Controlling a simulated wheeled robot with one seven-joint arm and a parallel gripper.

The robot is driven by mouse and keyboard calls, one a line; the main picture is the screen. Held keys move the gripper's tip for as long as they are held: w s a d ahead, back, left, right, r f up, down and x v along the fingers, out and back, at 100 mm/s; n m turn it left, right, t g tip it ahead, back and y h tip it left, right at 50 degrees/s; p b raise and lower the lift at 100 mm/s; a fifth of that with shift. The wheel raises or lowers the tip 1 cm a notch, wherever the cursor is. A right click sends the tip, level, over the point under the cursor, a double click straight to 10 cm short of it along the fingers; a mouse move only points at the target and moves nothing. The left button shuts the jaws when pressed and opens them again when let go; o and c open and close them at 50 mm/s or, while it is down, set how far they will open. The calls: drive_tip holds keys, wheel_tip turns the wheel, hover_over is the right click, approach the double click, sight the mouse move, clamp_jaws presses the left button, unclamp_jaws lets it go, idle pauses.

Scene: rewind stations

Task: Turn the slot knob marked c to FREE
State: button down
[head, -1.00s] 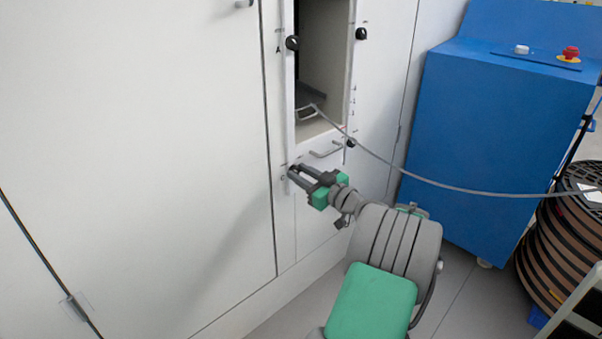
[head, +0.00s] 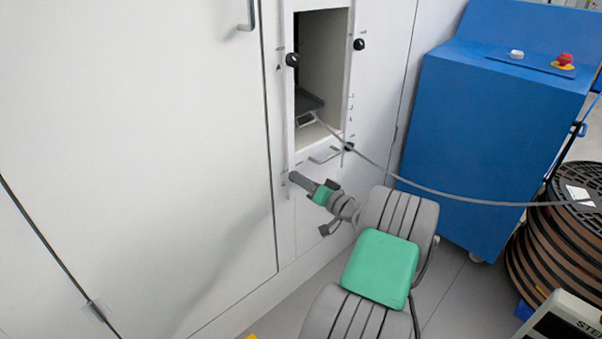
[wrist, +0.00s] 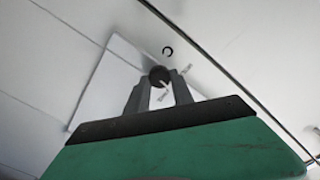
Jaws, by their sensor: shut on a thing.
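The slot knob marked c (wrist: 159,74) is a small round black knob with a pale pointer line, on a white panel in the wrist view. A dark letter c stands on the panel just above it there. Small label text lies below and to the right of the knob, too blurred to read surely. The pointer slants down and right, between these two labels. My gripper (wrist: 160,80) is shut on the knob, one grey finger on each side. In the head view my gripper (head: 296,180) reaches the lower left of the slot frame and hides this knob.
Other black knobs sit at the frame's upper left (head: 292,60), upper right (head: 359,44) and lower right (head: 349,147). A grey strip (head: 430,188) runs from the slot opening to a reel stack (head: 560,245). A blue cabinet (head: 490,120) stands at right.

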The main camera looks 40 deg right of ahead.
drive_tip(key=shift+d+m+p, duration=0.15)
drive_tip(key=shift+m+p, duration=2.45)
drive_tip(key=shift+m, duration=1)
drive_tip(key=c, duration=1.1)
unclamp_jaws()
drive_tip(key=shift+s+f, duration=0.1)
